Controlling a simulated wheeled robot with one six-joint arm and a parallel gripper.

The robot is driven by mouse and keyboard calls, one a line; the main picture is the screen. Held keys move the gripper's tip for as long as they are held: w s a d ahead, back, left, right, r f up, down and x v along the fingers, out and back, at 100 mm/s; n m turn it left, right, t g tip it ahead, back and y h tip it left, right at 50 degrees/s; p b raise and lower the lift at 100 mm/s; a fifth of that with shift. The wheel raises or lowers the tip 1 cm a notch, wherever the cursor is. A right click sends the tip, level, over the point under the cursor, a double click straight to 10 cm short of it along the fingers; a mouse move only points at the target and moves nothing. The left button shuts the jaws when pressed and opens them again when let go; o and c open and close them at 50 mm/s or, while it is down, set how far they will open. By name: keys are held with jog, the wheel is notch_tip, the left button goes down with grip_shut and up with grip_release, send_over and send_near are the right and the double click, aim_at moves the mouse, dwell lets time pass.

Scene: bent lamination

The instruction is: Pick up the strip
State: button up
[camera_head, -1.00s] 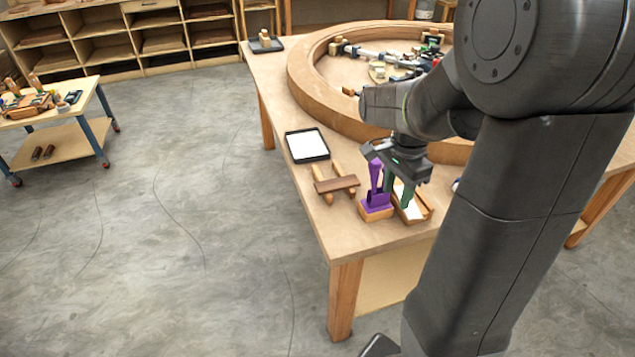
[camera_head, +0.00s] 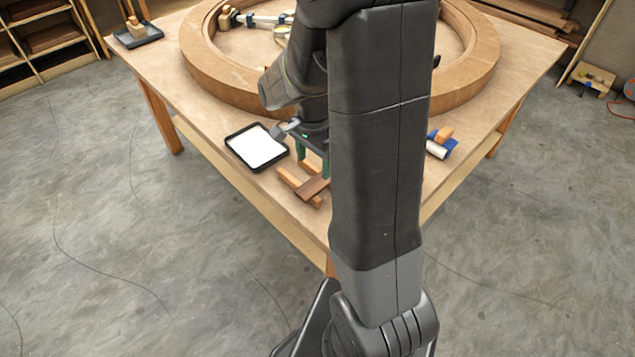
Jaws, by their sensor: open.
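The strip (camera_head: 314,187) is a short dark brown piece of wood. It lies across two lighter wooden rests (camera_head: 289,176) near the front corner of the workbench. My gripper (camera_head: 313,165) points down just behind and above the strip, with its two green fingers apart and nothing visible between them. I cannot tell whether the fingers touch the strip. My arm hides the area to the right of the strip.
A black tray with a white sheet (camera_head: 257,147) lies just left of the gripper. A large round wooden form (camera_head: 225,80) fills the back of the workbench (camera_head: 185,110). A blue and white roller-like tool (camera_head: 438,147) lies right of my arm.

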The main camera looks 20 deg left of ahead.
aim_at(313, 186)
notch_tip(313, 186, down, 2)
jog(key=shift+s+d+f, duration=0.1)
jog(key=shift+a+f, duration=0.2)
jog(key=shift+f, duration=2.25)
jog(key=c, duration=1.1)
jog(key=shift+o, duration=0.2)
jog(key=shift+r, duration=0.15)
